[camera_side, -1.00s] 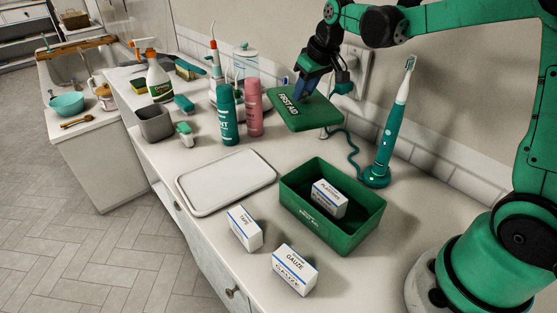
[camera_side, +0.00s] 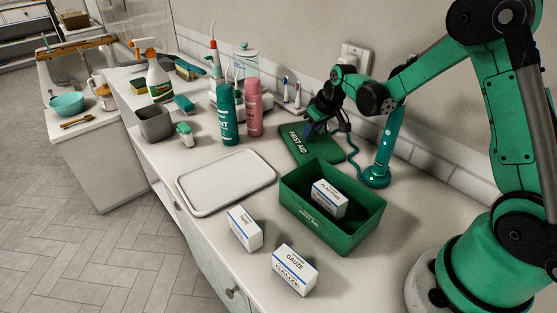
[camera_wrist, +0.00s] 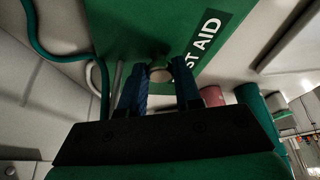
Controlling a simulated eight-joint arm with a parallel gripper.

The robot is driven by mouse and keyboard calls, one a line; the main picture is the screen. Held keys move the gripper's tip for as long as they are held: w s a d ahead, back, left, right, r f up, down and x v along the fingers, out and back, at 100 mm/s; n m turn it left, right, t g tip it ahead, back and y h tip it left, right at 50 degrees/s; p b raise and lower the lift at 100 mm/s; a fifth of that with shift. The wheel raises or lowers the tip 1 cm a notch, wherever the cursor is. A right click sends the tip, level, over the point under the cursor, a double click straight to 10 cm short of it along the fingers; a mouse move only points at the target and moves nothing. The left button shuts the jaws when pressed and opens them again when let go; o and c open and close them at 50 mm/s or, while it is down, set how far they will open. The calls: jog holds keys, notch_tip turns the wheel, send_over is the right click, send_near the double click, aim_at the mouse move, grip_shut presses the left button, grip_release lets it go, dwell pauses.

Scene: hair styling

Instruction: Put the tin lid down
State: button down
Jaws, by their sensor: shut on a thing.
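The green tin lid (camera_side: 305,146), marked FIRST AID, is down at counter level behind the open tin, lying about flat. It fills the upper middle of the wrist view (camera_wrist: 140,30). My gripper (camera_side: 318,128) is above the lid and shut on its round knob (camera_wrist: 160,74), with a blue finger on each side. Whether the lid's underside fully touches the counter cannot be told. The green tin (camera_side: 345,236) stands open in front of the lid, with a white plasters box (camera_side: 329,198) inside.
A tape box (camera_side: 244,228) and a gauze box (camera_side: 295,270) stand in front of the tin. A white tray (camera_side: 226,183) lies left. Teal (camera_side: 227,115) and pink (camera_side: 254,108) cans stand left of the lid; an electric toothbrush (camera_side: 384,150) stands right, its cord near the lid.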

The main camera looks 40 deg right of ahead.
jog(key=c, duration=0.6)
grip_release()
jog(key=shift+f, duration=0.1)
jog(key=v, duration=1.2)
jog(key=s+a+t, duration=0.2)
jog(key=s+a, duration=0.8)
jog(key=a, duration=0.2)
jog(key=shift+r+t, duration=0.3)
jog(key=shift+r, duration=0.1)
